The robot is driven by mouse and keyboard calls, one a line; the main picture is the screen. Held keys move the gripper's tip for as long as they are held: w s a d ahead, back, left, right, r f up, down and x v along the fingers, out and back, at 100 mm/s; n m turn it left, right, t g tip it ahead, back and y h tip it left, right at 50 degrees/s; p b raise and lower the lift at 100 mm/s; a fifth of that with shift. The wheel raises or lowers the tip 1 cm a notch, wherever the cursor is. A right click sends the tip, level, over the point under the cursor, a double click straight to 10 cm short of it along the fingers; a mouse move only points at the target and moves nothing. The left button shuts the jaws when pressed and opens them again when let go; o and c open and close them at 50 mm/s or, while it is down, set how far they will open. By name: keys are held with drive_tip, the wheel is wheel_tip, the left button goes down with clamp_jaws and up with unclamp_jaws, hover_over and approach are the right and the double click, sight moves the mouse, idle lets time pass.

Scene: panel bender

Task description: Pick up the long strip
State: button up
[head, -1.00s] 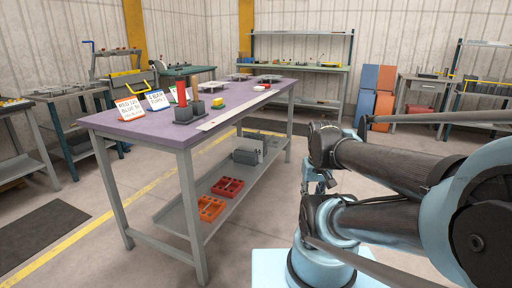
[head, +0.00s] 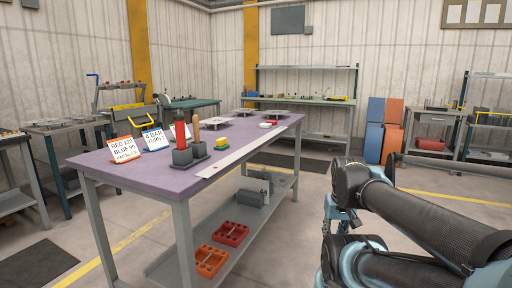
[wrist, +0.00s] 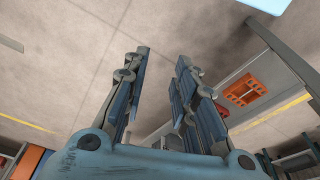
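The long strip (head: 228,161) is a thin pale metal bar lying flat along the right edge of a purple-topped table (head: 110,170). My gripper (wrist: 160,75) is open and empty in the wrist view, with floor between its fingers. In the head view my gripper (head: 340,218) hangs partly hidden under my dark arm links, right of the table and apart from the strip. The strip does not show clearly in the wrist view.
Two dark holders with a red-handled and a wooden-handled tool (head: 195,128), a yellow-green block (head: 221,143) and sign cards (head: 124,149) stand near the strip. Red (head: 231,233) and orange (head: 211,260) trays sit on the lower shelf.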

drive_tip(key=w+a+r+m+t+y, duration=0.1)
drive_tip(key=w+a+r+y, duration=0.25)
drive_tip(key=w, duration=0.35)
drive_tip(key=w+a+r+m+y, duration=0.1)
drive_tip(key=w+a+r+y, duration=0.15)
drive_tip(key=w+a, duration=0.4)
drive_tip(key=w+a+r+m+t+y, duration=0.1)
drive_tip(key=w+a+r+y, duration=0.15)
drive_tip(key=w, duration=0.65)
drive_tip(key=w+d+r+m+t+y, duration=0.15)
drive_tip(key=w+y, duration=0.25)
drive_tip(key=w, duration=0.6)
drive_tip(key=w+r+m+t+y, duration=0.2)
drive_tip(key=w+r+t+y, duration=0.1)
drive_tip(key=w, duration=0.7)
approach(256, 144)
drive_tip(key=x, duration=0.6)
drive_tip(key=shift+f, duration=0.15)
drive_tip(key=shift+n, duration=0.25)
clamp_jaws()
